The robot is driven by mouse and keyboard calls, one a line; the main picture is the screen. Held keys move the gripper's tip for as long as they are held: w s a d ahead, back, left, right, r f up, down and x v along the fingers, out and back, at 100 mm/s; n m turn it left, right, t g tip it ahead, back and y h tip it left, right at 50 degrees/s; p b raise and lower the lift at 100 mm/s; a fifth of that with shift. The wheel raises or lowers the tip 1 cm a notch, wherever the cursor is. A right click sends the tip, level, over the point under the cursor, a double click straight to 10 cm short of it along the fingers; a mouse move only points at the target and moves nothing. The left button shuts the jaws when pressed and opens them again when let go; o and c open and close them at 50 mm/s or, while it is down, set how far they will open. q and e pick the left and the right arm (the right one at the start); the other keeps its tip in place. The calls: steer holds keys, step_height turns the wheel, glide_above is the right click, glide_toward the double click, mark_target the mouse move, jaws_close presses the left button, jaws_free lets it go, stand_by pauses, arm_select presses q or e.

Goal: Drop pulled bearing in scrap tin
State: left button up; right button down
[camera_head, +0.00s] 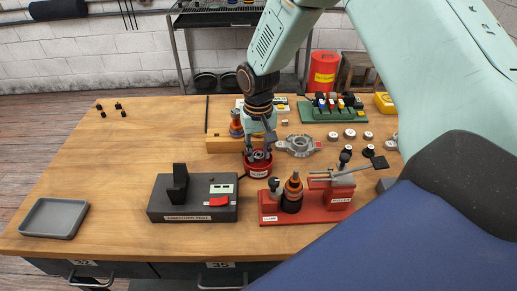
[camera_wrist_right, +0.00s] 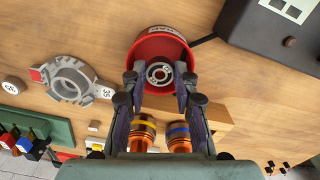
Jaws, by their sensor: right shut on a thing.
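The red scrap tin (camera_head: 259,171) stands near the middle of the bench, its label facing front. My right gripper (camera_head: 258,152) points down at the tin's mouth. It is shut on a small metal ring, the bearing (camera_head: 260,156). In the right wrist view the bearing (camera_wrist_right: 159,73) sits between the fingertips, in front of the red tin (camera_wrist_right: 150,48) and within its rim. I cannot tell how deep it is or whether it touches the tin. My left gripper is not in view.
A wooden block with rotors (camera_head: 225,145) and a grey housing (camera_head: 298,145) are behind.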

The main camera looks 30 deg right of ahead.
steer(key=shift+p, duration=0.4)
stand_by(0.4)
steer(key=c, duration=1)
jaws_free()
steer(key=shift+o, duration=0.2)
steer(key=c, duration=0.4)
